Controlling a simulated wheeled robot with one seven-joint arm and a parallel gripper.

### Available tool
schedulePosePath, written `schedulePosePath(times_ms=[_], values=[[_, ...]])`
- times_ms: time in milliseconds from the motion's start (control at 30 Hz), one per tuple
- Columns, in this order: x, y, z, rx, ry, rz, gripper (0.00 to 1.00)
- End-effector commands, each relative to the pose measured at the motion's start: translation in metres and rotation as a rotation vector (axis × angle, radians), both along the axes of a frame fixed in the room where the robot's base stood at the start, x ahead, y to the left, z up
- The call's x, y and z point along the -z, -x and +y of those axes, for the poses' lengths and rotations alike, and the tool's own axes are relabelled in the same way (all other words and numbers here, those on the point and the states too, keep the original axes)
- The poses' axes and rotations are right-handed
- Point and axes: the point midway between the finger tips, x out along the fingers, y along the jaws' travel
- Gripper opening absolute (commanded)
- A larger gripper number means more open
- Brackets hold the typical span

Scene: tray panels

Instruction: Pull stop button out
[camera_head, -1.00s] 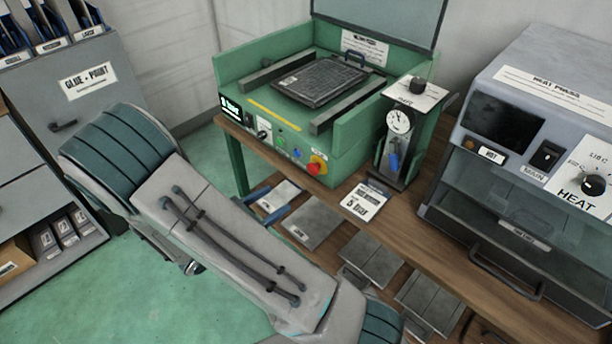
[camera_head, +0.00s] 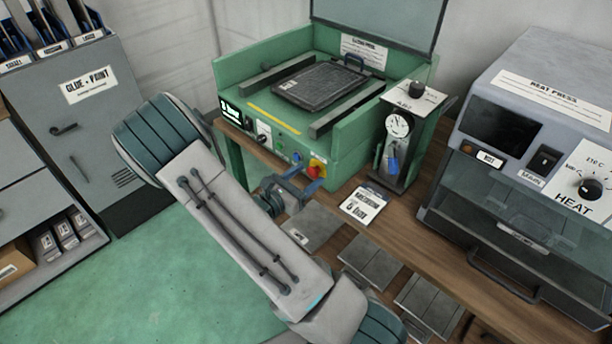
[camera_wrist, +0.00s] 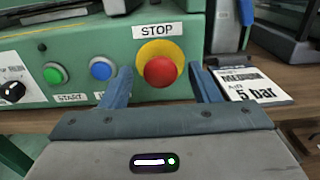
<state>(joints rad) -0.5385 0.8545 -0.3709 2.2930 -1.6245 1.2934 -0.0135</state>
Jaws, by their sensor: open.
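The stop button (camera_wrist: 160,72) is a red knob on a yellow round base, below a STOP label (camera_wrist: 159,31) on the front of the green machine (camera_wrist: 60,40). In the head view the stop button (camera_head: 315,171) is at the lower right of the machine's front panel, partly covered by a fingertip. My gripper (camera_wrist: 162,84) is open, with its blue fingers left and right of the red knob in the wrist view. The fingers look apart from the knob; how far their tips reach toward the panel is hard to tell. My gripper also shows in the head view (camera_head: 302,180).
A green start button (camera_wrist: 55,74) and a blue button (camera_wrist: 101,69) sit left of the stop button. A "MEDIUM 5 bar" card (camera_wrist: 254,87) lies on the wooden bench at right. A gauge stand (camera_head: 397,150) and the heat press (camera_head: 530,150) stand farther right.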

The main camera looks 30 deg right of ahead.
Motion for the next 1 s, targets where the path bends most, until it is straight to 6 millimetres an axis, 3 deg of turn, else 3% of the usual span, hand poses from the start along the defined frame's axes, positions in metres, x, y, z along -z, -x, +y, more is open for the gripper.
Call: schedulePosePath(times_ms=[333,500,1000], values=[[0.0,-0.001,-0.004,0.0,-0.001,0.0,0.56],[0.0,-0.001,-0.004,0.0,-0.001,0.0,0.12],[0.0,0.003,0.011,-0.003,-0.001,0.0,0.12]])
